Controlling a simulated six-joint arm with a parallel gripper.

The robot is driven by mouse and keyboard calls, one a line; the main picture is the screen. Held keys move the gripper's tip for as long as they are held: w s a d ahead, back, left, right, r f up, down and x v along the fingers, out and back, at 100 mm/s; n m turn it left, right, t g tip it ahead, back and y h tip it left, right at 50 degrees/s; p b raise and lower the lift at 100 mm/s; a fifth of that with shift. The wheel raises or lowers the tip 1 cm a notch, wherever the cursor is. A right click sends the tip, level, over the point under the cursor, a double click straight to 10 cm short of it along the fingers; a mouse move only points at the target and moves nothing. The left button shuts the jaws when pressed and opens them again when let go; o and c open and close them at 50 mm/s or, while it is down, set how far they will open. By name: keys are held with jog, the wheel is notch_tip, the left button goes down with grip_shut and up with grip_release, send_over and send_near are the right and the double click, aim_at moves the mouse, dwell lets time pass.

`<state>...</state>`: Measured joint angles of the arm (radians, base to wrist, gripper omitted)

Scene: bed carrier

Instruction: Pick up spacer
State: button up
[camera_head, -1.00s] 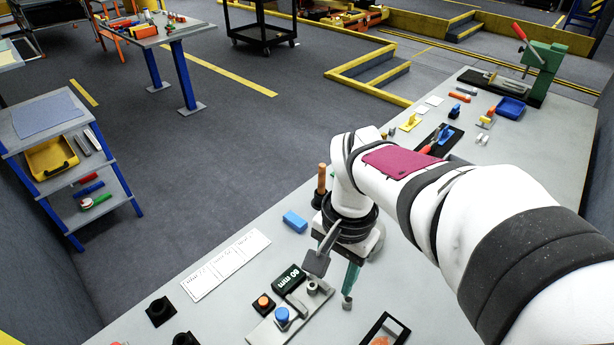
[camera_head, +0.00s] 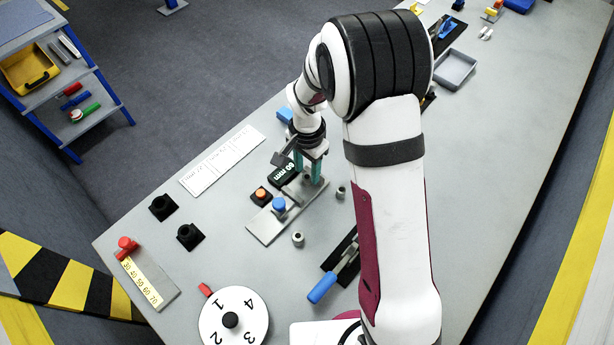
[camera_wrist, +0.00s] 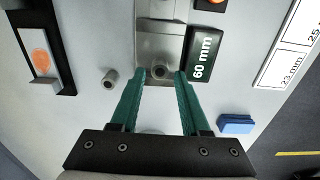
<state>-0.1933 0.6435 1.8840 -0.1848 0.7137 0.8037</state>
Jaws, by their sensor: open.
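Several small grey cylindrical spacers with holes are in view. One spacer (camera_wrist: 158,72) stands on the grey metal fixture (camera_wrist: 160,45) beside the 60 mm display. My gripper (camera_wrist: 164,76) is open, its green fingers pointing at this spacer, with the fingertips on either side of it in the wrist view. I cannot tell whether they touch it. A loose spacer (camera_wrist: 110,78) stands on the table beside the fixture; in the head view loose spacers show right of the fixture (camera_head: 341,192) and below it (camera_head: 298,239). In the head view my gripper (camera_head: 308,176) is low over the fixture.
A blue block (camera_wrist: 236,124), a blue-handled tool (camera_head: 322,288), a numbered dial (camera_head: 246,318) and two black holders (camera_head: 190,236) are nearby.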

notch_tip(320, 180, down, 2)
jog(key=shift+f, duration=0.2)
grip_shut()
jog(key=shift+r, duration=0.1)
